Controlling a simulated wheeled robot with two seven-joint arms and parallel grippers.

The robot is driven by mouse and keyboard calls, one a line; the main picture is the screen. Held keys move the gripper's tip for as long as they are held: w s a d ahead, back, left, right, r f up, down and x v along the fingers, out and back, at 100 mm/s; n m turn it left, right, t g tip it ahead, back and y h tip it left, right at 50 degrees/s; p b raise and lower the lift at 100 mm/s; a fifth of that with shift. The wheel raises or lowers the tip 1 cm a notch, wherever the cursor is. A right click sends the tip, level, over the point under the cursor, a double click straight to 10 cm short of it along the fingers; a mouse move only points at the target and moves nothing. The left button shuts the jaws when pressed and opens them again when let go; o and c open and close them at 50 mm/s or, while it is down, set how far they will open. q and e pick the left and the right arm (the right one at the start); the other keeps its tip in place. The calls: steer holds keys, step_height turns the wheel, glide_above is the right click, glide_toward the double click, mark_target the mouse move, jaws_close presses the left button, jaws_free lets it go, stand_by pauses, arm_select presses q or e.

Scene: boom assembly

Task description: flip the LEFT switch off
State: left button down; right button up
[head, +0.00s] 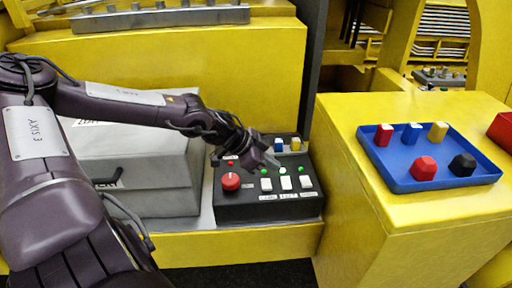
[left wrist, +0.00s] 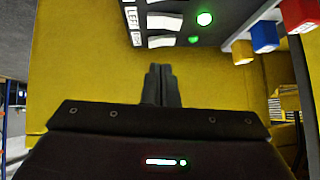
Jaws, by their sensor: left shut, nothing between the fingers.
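A black control box (head: 238,208) carries a row of three white switches. The left switch (head: 266,185) is leftmost, beside the middle switch (head: 286,183) and right switch (head: 306,182). Small green lights show above the switches. My left gripper (head: 268,160) is above the back part of the box, close behind the switch row, with its fingers together and empty. In the left wrist view the shut fingers (left wrist: 160,86) point toward the panel, with white switches (left wrist: 161,41) and lit green lights beyond them. I cannot tell whether the fingers touch anything. My right gripper is out of view.
The box also has a red knob (head: 231,181) and a red light at its left. Blue and yellow blocks (head: 295,144) stand behind it. A grey case (head: 160,160) is on the left. A blue tray (head: 395,180) with coloured pieces lies on the yellow surface at right.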

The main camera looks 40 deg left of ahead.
arm_select(q)
steer(key=b+v, duration=0.1)
steer(key=v, duration=0.5)
steer(key=shift+s, duration=0.15)
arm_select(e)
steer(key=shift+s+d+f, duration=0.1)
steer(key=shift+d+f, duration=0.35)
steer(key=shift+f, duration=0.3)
